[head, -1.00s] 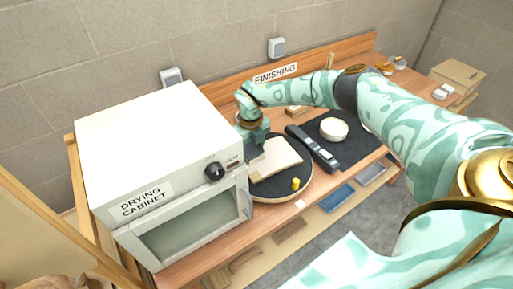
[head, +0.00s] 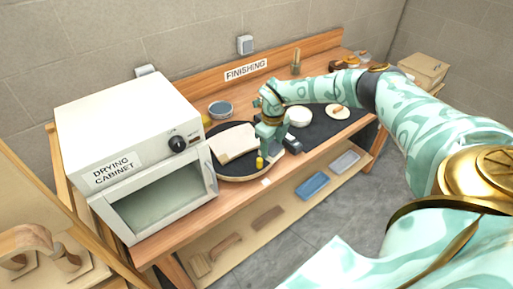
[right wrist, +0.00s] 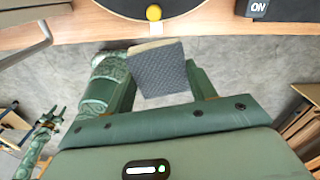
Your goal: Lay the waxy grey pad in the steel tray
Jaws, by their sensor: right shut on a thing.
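The waxy grey pad (right wrist: 160,70) shows in the right wrist view as a dark grey, finely textured slab with a pale tan edge. It is between the fingers of my right gripper (right wrist: 163,85), which is shut on it. In the head view my right gripper (head: 268,148) is near the right front edge of the round black board, and the pad cannot be made out there. A grey tray (head: 345,162), which looks like the steel one, lies on the lower shelf beside a blue tray (head: 312,186). My left gripper is not in the head view.
The black board (head: 238,177) carries a cream slab (head: 234,142) and a yellow knob (head: 259,162). A drying cabinet (head: 130,125) stands left. A dark tool (head: 294,145) and white disc (head: 299,116) are close right of my gripper. Wooden pieces (head: 267,218) lie on the shelf.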

